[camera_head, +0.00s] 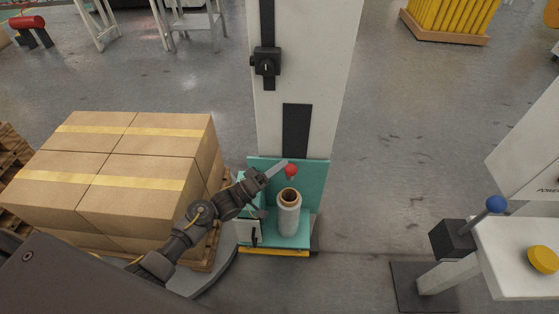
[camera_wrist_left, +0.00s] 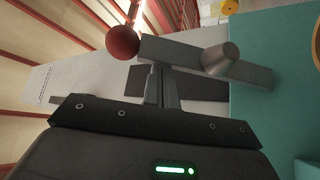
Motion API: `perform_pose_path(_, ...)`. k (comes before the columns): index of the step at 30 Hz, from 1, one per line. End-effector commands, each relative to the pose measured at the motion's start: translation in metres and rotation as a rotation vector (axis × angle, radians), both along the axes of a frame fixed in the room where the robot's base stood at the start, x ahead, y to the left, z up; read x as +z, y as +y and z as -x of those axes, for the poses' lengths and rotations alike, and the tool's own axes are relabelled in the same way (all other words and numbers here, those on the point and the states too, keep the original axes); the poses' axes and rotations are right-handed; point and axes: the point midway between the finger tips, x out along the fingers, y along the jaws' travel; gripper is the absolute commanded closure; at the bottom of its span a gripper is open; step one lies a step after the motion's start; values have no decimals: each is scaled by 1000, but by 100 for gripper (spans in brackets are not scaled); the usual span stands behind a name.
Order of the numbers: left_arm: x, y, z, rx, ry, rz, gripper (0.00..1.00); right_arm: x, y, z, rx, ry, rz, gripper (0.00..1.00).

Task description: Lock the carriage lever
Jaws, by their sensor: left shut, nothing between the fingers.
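The carriage lever is a grey bar (camera_wrist_left: 185,53) with a red ball knob (camera_wrist_left: 123,42) at its end. In the head view the red knob (camera_head: 290,170) is in front of the teal carriage (camera_head: 317,183), low on the white column. My left gripper (camera_head: 266,176) is beside the lever, just left of the knob. In the left wrist view its fingers (camera_wrist_left: 163,88) are together and empty, with the tips right at the bar. I cannot tell whether they touch it. My right gripper is not in view.
A roll (camera_head: 289,220) stands upright on the carriage below the knob. Stacked cardboard boxes (camera_head: 130,180) on a pallet are to the left, close to my left arm. A black latch box (camera_head: 266,62) is higher on the column (camera_head: 335,60). A blue-knobbed lever (camera_head: 495,204) is at right.

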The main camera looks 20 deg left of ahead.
Motion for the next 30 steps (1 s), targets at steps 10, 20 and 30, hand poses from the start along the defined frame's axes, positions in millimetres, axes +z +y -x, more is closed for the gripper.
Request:
perform_pose_path(10, -26, -7, 28, 0, 1, -1, 100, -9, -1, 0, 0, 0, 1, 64)
perform_pose_path(20, -41, -9, 38, 0, 1, -1, 100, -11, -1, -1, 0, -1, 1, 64)
perform_pose_path(30, -43, -10, 40, 0, 0, -2, 100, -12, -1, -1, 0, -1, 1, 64)
